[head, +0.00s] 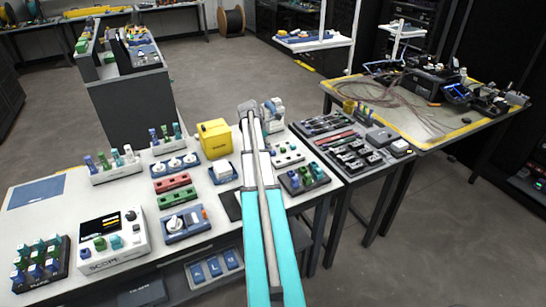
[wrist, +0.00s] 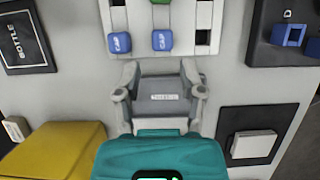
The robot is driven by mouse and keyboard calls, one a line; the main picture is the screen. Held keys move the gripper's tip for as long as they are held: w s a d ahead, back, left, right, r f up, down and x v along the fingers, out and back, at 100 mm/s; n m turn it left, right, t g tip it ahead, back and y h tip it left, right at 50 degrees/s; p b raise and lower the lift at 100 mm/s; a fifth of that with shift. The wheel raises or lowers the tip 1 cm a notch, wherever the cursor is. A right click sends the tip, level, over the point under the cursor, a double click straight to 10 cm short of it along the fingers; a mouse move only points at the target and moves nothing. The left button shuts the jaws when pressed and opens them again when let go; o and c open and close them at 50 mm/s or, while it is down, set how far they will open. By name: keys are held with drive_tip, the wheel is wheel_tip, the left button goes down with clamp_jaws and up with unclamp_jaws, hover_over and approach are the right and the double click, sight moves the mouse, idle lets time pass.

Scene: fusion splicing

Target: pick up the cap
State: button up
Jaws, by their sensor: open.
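In the wrist view a blue cap (wrist: 161,40), lettered CAP, sits in a slot of a white rack (wrist: 140,15). A second blue cap (wrist: 118,43) sits to its left in the same rack. My gripper (wrist: 161,72) is open, its two grey fingers spread, with nothing between them. The right blue cap lies just beyond the fingertips, roughly centred between them. The left cap lies beyond the left finger. In the head view my gripper (head: 247,110) is over the back of the bench, and my arm hides part of what lies beneath it.
A yellow box (wrist: 55,152) stands at lower left, and a dark plate with a white square block (wrist: 255,145) at lower right. A dark tray with blue pieces (wrist: 292,35) is at upper right. A green piece (wrist: 160,2) shows behind the blue caps. Other racks crowd the bench (head: 45,215).

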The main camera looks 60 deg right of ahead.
sight(273, 151)
drive_tip(key=shift+f, duration=0.15)
drive_tip(key=shift+s+b+x, duration=0.1)
drive_tip(key=shift+b+x, duration=1.05)
drive_tip(key=shift+x, duration=0.1)
drive_tip(key=shift+s+b+x, duration=0.15)
drive_tip(key=shift+b+x, duration=1)
drive_tip(key=shift+x, duration=0.1)
drive_tip(key=shift+d, duration=0.15)
drive_tip(key=c, duration=0.5)
